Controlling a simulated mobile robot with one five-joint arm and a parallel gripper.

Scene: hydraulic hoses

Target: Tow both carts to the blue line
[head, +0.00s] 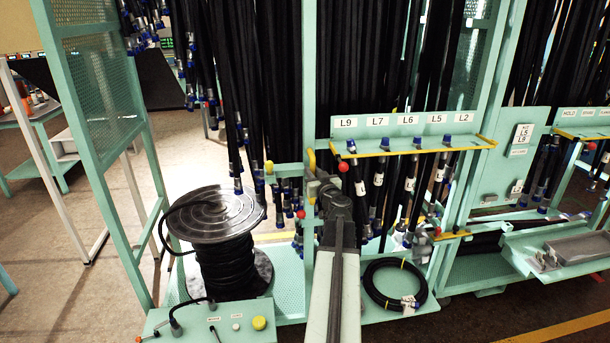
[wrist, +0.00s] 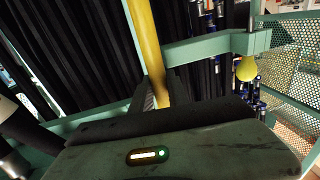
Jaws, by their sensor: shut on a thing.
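A green-framed cart (head: 400,127) hung with black hoses fills the middle of the head view, with labels L9 to L2 on its rail. A second green-framed part (head: 495,160) with hoses stands close at right; I cannot tell whether it is a separate cart. My gripper (head: 320,183) is at the middle cart's front post. In the wrist view, my gripper (wrist: 165,103) is shut on a yellow handle (wrist: 145,45), which rises between the jaws. The fingertips are partly hidden by the gripper body. No blue line shows in either view.
A hose reel (head: 215,220) stands on the cart's base at left, behind a green control box (head: 215,322). A coiled hose (head: 395,284) lies on the base at right. A yellow floor line (head: 565,333) runs at lower right. Open floor (head: 60,230) lies at left.

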